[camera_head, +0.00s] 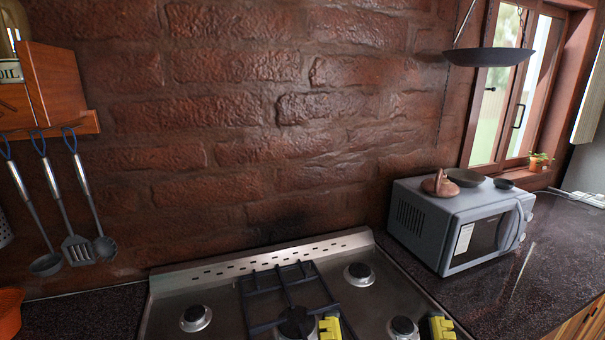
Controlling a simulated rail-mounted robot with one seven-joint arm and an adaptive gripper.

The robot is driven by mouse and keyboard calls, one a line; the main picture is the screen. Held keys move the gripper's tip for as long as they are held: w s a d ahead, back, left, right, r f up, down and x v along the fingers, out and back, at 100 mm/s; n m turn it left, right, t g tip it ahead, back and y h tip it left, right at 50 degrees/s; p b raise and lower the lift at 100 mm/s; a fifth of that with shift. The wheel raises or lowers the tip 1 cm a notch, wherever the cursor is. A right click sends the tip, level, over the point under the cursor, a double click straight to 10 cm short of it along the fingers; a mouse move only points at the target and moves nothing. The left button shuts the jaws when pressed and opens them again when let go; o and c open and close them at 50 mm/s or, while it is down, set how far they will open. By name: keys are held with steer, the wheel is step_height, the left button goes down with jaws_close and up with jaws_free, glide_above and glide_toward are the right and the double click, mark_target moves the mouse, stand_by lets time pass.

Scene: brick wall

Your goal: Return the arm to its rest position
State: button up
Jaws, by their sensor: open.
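My gripper (385,328) shows only at the bottom edge, as two yellow and dark finger parts in front of the stove. The fingers are wide apart, and I see nothing held between them. The rest of my arm is out of view below. The stove (262,264) is a steel gas hob with a dark grate and several burners.
A grey microwave (412,218) stands right of the stove, with bowls and a brown pot on top. A hanging pan (488,57) is above it. Utensils (74,205) hang from a wooden rack at left. An orange bowl (8,312) is at lower left. Dark counter (530,265) is free at right.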

step_height(320, 180, up, 30)
steer(key=p, duration=2.6)
steer(key=shift+f+p, duration=0.25)
steer(key=shift+p, duration=0.05)
